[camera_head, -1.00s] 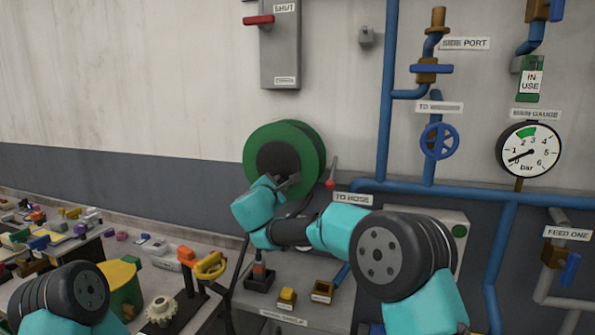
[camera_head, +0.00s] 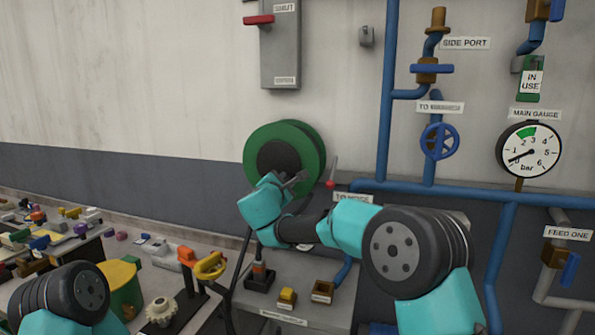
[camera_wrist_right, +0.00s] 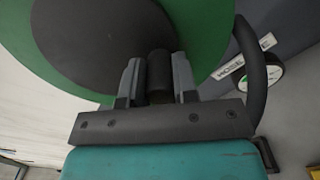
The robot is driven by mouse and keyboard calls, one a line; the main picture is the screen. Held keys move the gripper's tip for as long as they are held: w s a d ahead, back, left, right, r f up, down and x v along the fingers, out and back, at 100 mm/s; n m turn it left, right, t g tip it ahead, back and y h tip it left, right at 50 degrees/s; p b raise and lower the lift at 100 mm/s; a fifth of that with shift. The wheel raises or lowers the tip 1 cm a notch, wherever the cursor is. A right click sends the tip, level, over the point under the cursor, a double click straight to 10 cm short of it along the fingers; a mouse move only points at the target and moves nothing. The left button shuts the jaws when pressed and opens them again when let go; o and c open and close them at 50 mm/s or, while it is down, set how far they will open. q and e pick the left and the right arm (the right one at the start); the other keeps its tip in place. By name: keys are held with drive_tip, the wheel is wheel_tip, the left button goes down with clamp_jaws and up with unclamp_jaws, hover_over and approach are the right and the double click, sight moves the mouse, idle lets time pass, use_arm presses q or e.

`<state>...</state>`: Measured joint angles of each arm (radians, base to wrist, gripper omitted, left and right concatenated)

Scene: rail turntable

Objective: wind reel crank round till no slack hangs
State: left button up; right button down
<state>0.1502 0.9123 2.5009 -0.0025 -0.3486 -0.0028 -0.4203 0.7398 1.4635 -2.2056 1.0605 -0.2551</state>
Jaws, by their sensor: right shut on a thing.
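The hose reel (camera_head: 312,150) is a green disc with a dark hub, mounted on the wall in the middle of the head view. It fills the top of the right wrist view (camera_wrist_right: 205,30). My right gripper (camera_head: 293,181) is in front of the reel's lower hub. In the right wrist view the gripper (camera_wrist_right: 158,82) is shut on the dark upright crank handle (camera_wrist_right: 159,75), one finger on each side. A black hose (camera_wrist_right: 258,75) curves at the right there. How much slack hangs is hard to tell behind my arm. My left gripper is not in view.
A red-tipped lever (camera_head: 330,183) is just right of the reel. Blue pipes (camera_head: 385,100) and a gauge (camera_head: 529,150) are on the right wall. A bench with several small parts, a yellow handle (camera_head: 211,266) and a yellow button (camera_head: 287,297) lies below.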

sight(294, 169)
drive_tip(key=shift+s+d+r, duration=0.1)
drive_tip(key=shift+d+r, duration=0.15)
drive_tip(key=shift+d, duration=0.1)
drive_tip(key=shift+s+d+r, duration=0.2)
drive_tip(key=shift+d+r, duration=0.25)
drive_tip(key=shift+r, duration=0.15)
drive_tip(key=shift+r, duration=0.15)
drive_tip(key=shift+s+d+r, duration=0.1)
drive_tip(key=shift+d+r, duration=0.05)
drive_tip(key=shift+r, duration=0.4)
drive_tip(key=shift+r, duration=0.15)
